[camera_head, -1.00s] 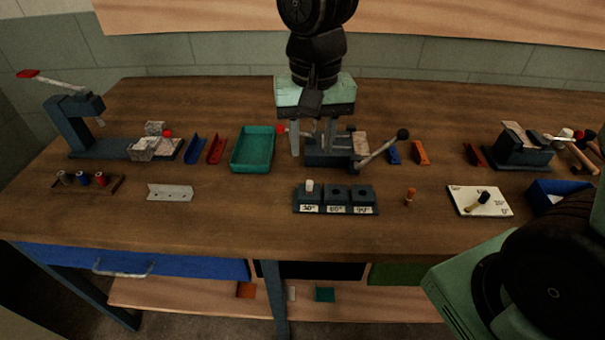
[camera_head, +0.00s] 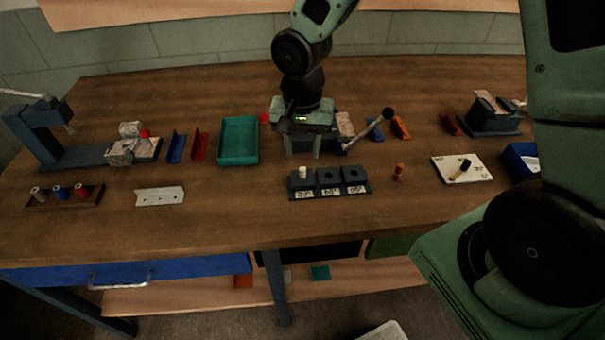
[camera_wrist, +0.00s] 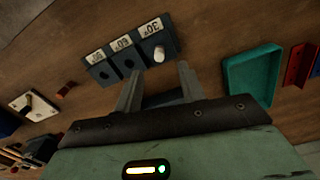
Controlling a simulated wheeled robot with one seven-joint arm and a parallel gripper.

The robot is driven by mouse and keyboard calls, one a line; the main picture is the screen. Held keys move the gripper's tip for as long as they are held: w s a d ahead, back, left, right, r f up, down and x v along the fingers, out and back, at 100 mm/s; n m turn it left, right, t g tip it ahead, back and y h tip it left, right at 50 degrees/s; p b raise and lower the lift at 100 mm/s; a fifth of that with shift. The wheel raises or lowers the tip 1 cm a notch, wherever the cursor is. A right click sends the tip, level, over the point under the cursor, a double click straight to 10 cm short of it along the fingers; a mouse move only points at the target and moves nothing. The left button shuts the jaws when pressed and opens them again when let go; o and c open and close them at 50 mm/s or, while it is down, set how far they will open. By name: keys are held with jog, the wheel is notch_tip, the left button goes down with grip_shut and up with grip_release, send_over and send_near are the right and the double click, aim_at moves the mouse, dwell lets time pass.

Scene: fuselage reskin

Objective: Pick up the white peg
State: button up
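The white peg (camera_head: 303,172) stands upright in the left hole of a dark three-hole block (camera_head: 329,191) with number labels on its front. In the wrist view the white peg (camera_wrist: 159,54) sits in the hole by the "30°" label, and the block (camera_wrist: 130,52) lies beyond the fingertips. My gripper (camera_head: 302,154) is above the bench just behind the block. In the wrist view my gripper (camera_wrist: 158,80) has its two fingers spread with nothing between them. The peg is apart from both fingers.
A teal tray (camera_head: 239,141) lies left of my gripper. A lever with a dark knob (camera_head: 388,114) stands to its right, partly hidden. An orange peg (camera_head: 399,172) and a white board (camera_head: 462,169) lie right of the block. The bench front is clear.

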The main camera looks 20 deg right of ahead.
aim_at(302, 169)
jog(key=shift+s+f+p, duration=0.2)
jog(key=shift+f+p, duration=0.15)
jog(key=shift+f, duration=2.85)
grip_shut()
